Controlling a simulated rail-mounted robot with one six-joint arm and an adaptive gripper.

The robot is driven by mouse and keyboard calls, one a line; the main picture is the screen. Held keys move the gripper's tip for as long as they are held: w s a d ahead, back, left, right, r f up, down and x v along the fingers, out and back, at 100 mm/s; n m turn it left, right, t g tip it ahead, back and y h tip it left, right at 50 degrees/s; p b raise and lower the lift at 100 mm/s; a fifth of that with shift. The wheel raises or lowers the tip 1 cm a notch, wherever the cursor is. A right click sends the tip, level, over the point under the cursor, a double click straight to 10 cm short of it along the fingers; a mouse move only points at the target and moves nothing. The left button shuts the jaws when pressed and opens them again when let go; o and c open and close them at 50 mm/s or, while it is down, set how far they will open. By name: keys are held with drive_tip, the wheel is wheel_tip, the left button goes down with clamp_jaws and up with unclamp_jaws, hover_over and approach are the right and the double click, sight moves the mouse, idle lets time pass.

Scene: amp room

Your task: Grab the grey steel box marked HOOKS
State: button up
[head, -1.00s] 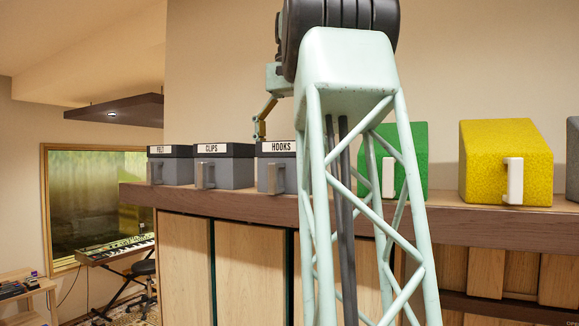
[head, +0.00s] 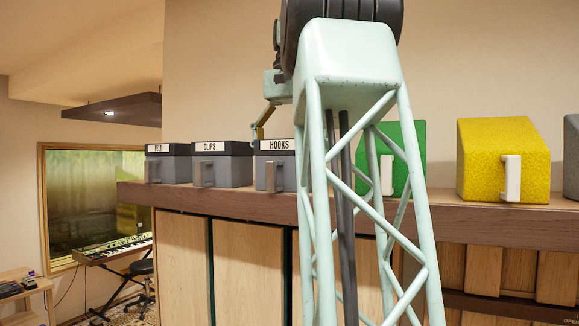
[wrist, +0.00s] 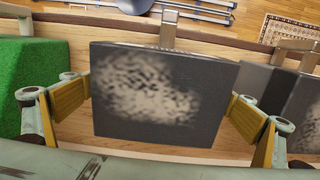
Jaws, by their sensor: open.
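The grey steel box marked HOOKS (head: 279,172) stands on the wooden shelf in the head view, with a dark lid and grey handle in front. Its right side is hidden behind my own frame. In the wrist view its dark, mottled top (wrist: 160,95) fills the middle, handle at the far side. My gripper (wrist: 158,106) is open, one yellow-padded finger on each side of the box. The pads are close to its sides; I cannot tell whether they touch. In the head view one finger of my gripper (head: 258,126) shows just above and behind the box.
Grey boxes marked CLIPS (head: 222,168) and, apparently, FELT (head: 167,167) stand to the left on the shelf (head: 480,212). A green box (head: 408,150) and a yellow box (head: 503,160) stand to the right. In the wrist view the green box (wrist: 40,80) is close beside the left finger.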

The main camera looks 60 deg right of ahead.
drive_tip(key=shift+f, duration=0.15)
drive_tip(key=shift+f, duration=2.35)
drive_tip(key=shift+c, duration=0.2)
drive_tip(key=c, duration=0.9)
